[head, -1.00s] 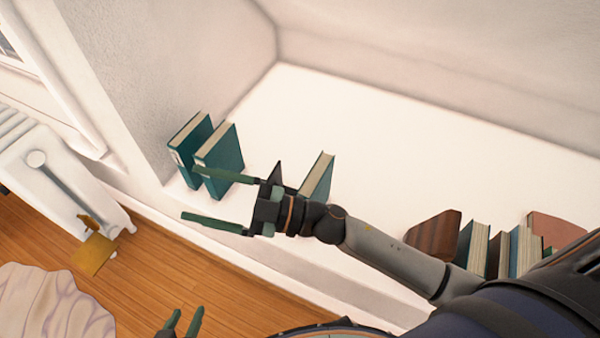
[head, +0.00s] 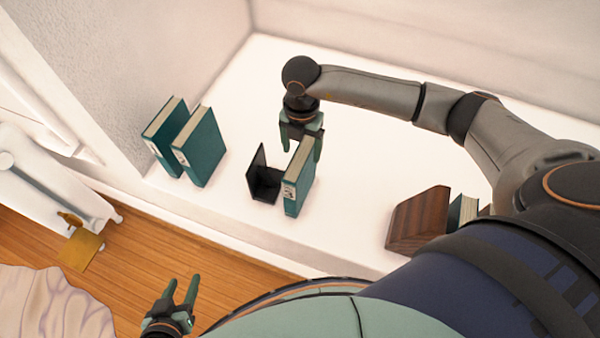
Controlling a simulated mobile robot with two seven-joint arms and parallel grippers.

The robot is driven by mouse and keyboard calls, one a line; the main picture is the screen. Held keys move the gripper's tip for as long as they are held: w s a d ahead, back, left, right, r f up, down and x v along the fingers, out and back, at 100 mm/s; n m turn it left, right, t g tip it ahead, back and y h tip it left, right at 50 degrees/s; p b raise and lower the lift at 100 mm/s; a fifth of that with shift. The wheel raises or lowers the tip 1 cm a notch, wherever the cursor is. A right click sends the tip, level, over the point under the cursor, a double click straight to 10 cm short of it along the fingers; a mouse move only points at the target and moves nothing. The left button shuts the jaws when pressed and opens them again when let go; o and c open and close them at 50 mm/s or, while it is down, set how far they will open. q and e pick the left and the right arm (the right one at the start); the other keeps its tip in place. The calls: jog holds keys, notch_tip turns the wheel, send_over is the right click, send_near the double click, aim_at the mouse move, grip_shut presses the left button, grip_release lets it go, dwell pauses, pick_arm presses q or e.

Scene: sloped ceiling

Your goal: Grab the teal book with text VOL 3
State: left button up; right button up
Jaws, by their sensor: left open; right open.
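One teal book (head: 299,186) stands alone beside a black bookend (head: 263,182). Two more teal books, the left one (head: 161,140) and its neighbour (head: 203,150), stand together at the ledge's left end. Their spine labels are too small to read. My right gripper (head: 302,148) is open and points down at the far top end of the lone book, one finger on each side; contact cannot be told. My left gripper (head: 183,287) is open and empty, low over the floor.
A brown wooden bookend (head: 418,222) and a pale-paged book (head: 462,212) stand on the ledge at the right, partly hidden by my arm. A radiator (head: 35,190) is at left.

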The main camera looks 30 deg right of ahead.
notch_tip(320, 180, down, 8)
jog(key=shift+s+a+f+b, duration=0.1)
jog(key=shift+s+a+b, duration=0.05)
jog(key=shift+b, duration=0.65)
grip_shut()
jog(key=shift+r, duration=0.2)
dwell(0.8)
